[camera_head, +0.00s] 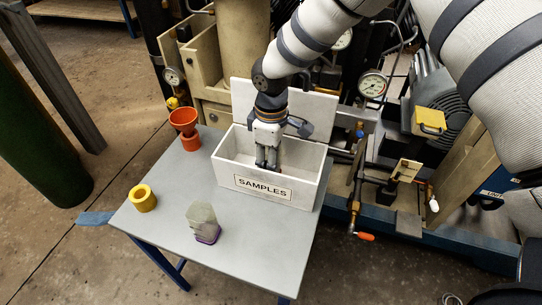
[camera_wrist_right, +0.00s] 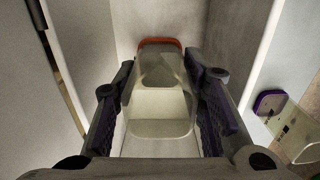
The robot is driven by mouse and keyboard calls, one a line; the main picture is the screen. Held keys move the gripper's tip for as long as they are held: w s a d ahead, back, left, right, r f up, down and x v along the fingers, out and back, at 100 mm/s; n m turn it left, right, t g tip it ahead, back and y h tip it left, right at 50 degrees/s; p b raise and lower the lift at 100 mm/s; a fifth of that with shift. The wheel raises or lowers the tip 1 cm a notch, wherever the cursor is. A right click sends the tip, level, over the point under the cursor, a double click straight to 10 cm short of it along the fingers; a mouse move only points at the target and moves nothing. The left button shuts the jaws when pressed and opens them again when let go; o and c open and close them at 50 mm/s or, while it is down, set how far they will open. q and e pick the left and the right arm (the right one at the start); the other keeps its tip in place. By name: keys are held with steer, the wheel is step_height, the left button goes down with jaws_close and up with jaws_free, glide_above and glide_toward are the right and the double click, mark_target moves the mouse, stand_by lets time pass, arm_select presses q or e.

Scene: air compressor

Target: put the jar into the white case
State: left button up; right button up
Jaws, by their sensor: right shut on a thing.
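The white case (camera_head: 308,180), labelled SAMPLES, stands open on the grey table with its lid raised at the back. My right gripper (camera_head: 267,162) reaches down inside it. In the right wrist view, my right gripper (camera_wrist_right: 162,115) is shut on a clear jar (camera_wrist_right: 160,103) with an orange-red end, between the case walls. Whether this jar touches the case floor is unclear. In the head view the held jar cannot be made out. A second clear jar (camera_head: 202,216) with a purple end down stands on the table in front of the case. My left gripper is out of view.
The grey table (camera_head: 255,240) also holds an orange funnel-shaped cup (camera_head: 185,122) left of the case and a yellow ring (camera_head: 142,198) near the left edge. Compressor machinery with gauges (camera_head: 372,86) stands close behind and right. The table's front is mostly clear.

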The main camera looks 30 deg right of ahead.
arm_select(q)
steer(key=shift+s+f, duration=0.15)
arm_select(e)
steer(key=shift+f, duration=0.55)
steer(key=o, duration=1.4)
steer(key=shift+c, duration=0.2)
steer(key=shift+r+p, duration=0.85)
steer(key=shift+r, duration=1.8)
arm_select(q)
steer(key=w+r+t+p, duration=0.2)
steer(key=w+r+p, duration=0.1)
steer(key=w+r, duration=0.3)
arm_select(e)
step_height(320, 180, up, 13)
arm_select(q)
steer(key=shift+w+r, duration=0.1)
